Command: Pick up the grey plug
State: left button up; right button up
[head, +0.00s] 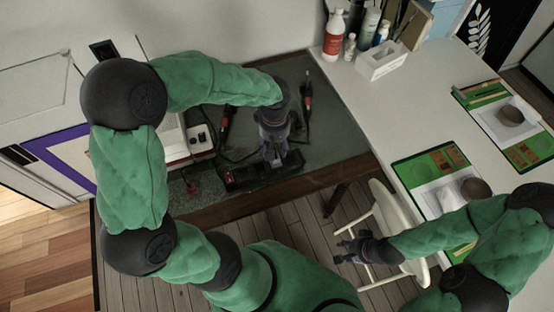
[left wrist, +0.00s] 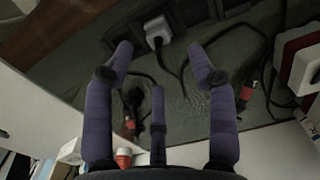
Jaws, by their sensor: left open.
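The grey plug (left wrist: 157,32) shows in the left wrist view, with its dark cable running down and away from it. It is at the edge of a black power strip (left wrist: 185,14); I cannot tell whether it is plugged in. My left gripper (left wrist: 158,62) is open, its three fingers spread around the line to the plug and not touching it. In the head view my left gripper (head: 274,150) points down just above the power strip (head: 262,172), and the plug is hard to make out there. My right gripper (head: 347,251) is empty and open, away from the bench.
Red-and-black tools (head: 307,102) and loose cables lie on the dark mat (head: 335,135). A red-and-white device (head: 190,143) stands left of the strip. Bottles (head: 334,35) and a white box (head: 381,62) stand behind. A white chair (head: 388,215) is near my right gripper.

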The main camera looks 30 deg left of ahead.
aim_at(276, 158)
pick_arm(q)
notch_tip(276, 158, down, 3)
jog(key=shift+f+b, duration=0.1)
jog(key=shift+b, duration=0.3)
notch_tip(276, 158, down, 5)
jog(key=shift+d+r+b, duration=0.1)
jog(key=shift+d+b, duration=0.05)
jog(key=shift+b, duration=1)
grip_shut()
